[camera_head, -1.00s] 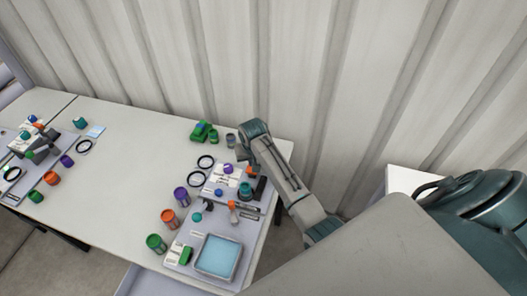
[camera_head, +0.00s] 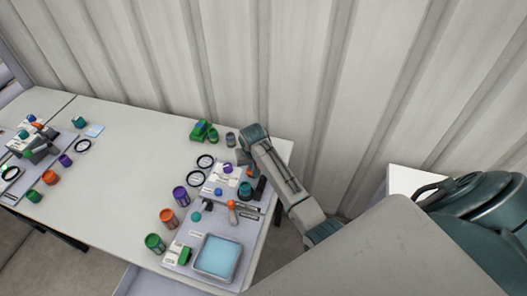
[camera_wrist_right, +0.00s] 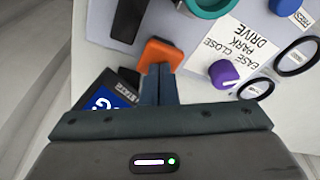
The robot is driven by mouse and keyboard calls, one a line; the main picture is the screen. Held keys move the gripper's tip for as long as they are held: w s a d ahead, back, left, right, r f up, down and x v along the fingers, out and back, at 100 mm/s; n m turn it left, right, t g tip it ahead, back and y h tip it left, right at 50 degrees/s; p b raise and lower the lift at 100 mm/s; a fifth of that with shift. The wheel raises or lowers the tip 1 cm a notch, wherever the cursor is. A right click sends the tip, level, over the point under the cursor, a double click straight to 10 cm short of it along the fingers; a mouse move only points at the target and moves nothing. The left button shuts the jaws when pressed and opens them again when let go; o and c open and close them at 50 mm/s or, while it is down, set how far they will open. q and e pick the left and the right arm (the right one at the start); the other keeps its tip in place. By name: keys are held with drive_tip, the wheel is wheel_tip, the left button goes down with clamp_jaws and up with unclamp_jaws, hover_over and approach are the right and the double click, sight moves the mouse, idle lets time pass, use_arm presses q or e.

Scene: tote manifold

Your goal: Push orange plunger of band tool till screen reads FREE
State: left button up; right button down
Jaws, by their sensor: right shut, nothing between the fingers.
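The orange plunger (camera_wrist_right: 162,53) of the band tool is in the right wrist view, directly ahead of my right fingertips. My right gripper (camera_wrist_right: 158,72) is shut and empty. Its tips overlap the plunger's near edge in the picture; I cannot tell whether they touch. A dark housing with a blue screen (camera_wrist_right: 107,99) is left of the fingers. The gripper body hides part of it, and only a white "G" shows clearly. In the head view, my right arm reaches down to the orange part (camera_head: 247,172) at the table's right end. My left gripper is not in view.
A purple knob (camera_wrist_right: 223,74) on a white label, a teal ring (camera_wrist_right: 208,5) and a black ring (camera_wrist_right: 256,89) lie right of the fingers. In the head view, a tray (camera_head: 237,262) with blue contents and several coloured cylinders stand nearer. A corrugated wall (camera_head: 300,70) stands behind.

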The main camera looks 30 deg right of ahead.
drive_tip(key=shift+f, duration=0.45)
wheel_tip(320, 180, up, 2)
drive_tip(key=shift+r+p, duration=0.15)
drive_tip(key=shift+p, duration=1.1)
drive_tip(key=shift+r, duration=0.7)
